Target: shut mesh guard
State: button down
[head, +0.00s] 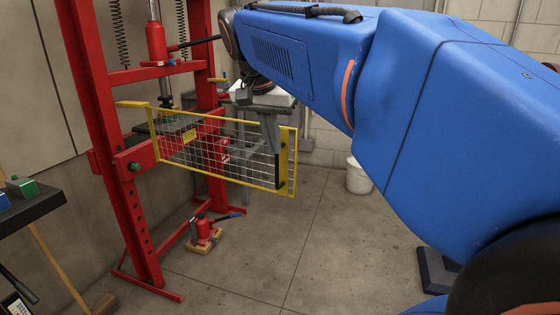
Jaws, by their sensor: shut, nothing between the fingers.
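The mesh guard (215,155) is a wire panel in a yellow frame, with a small yellow label near its left end. Its left end is at the near post of the red press (85,80). The panel reaches across to the right, and its right end stands out beyond the press's other post. A dark upright bar shows at the right end. My gripper (276,155) points down at the right end, overlapping the mesh near this bar. It is shut and empty. I cannot tell whether it touches the guard.
A dark-topped bench (40,208) is at the left edge. A white bucket (358,176) stands by the back wall.

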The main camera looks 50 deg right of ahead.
aim_at(290, 160)
jog(key=shift+m, duration=0.4)
jog(key=d+f, duration=0.4)
jog(key=f, duration=0.1)
jog(key=w+d+f, duration=0.1)
jog(key=d+f, duration=0.1)
jog(key=f, duration=0.1)
jog(key=shift+w+d+f, duration=0.1)
jog(key=shift+d+f, duration=0.05)
jog(key=shift+d, duration=0.25)
jog(key=shift+w+d, duration=0.2)
jog(key=shift+d, duration=0.6)
